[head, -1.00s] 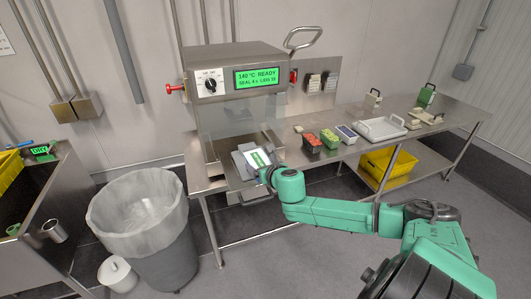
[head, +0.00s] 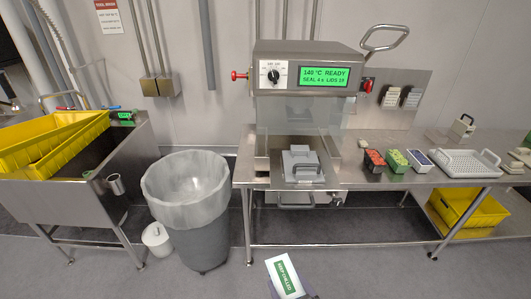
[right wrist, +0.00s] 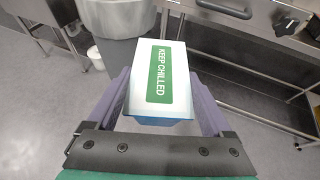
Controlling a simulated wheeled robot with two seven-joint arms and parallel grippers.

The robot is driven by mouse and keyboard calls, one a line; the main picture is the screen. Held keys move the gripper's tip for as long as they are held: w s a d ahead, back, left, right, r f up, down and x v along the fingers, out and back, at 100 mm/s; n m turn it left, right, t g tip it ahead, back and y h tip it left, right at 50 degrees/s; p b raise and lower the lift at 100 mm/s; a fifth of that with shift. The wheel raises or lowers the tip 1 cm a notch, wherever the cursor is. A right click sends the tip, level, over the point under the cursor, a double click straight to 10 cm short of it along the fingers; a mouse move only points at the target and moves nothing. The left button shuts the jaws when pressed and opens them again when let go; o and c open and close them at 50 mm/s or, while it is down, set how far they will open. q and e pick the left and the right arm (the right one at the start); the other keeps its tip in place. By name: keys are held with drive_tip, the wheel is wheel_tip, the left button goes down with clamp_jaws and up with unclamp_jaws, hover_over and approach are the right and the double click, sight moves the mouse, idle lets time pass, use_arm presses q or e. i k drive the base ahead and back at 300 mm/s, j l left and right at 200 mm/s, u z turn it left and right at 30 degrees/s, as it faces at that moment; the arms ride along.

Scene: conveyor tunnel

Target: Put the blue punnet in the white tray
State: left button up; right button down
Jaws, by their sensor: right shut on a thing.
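The blue punnet (right wrist: 158,121) has a white top with a green "KEEP CHILLED" label, and a strip of its blue side shows in the right wrist view. My right gripper (right wrist: 160,105) is shut on it, with a purple finger along each side. In the head view the punnet (head: 284,275) is at the bottom edge, in front of the bench and over the floor. The white tray (head: 490,174) sits on the bench at the right, apart from the punnet. My left gripper is not in view.
The sealing machine (head: 312,57) stands on the bench with a grey handled plate (head: 300,161) at its front. Small red (head: 374,167), green (head: 396,167) and dark blue (head: 418,166) filled punnets stand left of the tray. A lined bin (head: 203,230) stands at left. A yellow crate (head: 470,210) is under the bench.

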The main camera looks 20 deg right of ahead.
sight(456, 168)
drive_tip(key=l+u, duration=0.1)
drive_tip(key=l, duration=0.45)
drive_tip(key=k+l+u, duration=0.15)
drive_tip(key=l, duration=0.35)
drive_tip(key=k+l+u, duration=0.1)
drive_tip(key=l, duration=0.45)
drive_tip(key=k+l+u, duration=0.1)
drive_tip(key=l, duration=0.4)
drive_tip(key=k+l+u, duration=0.1)
drive_tip(key=l, duration=0.4)
drive_tip(key=k+l+u, duration=0.15)
drive_tip(key=l, duration=0.35)
drive_tip(key=k+l+u, duration=0.1)
drive_tip(key=l, duration=0.4)
drive_tip(key=k+l+u, duration=0.1)
drive_tip(key=k+l, duration=0.2)
drive_tip(key=l, duration=0.15)
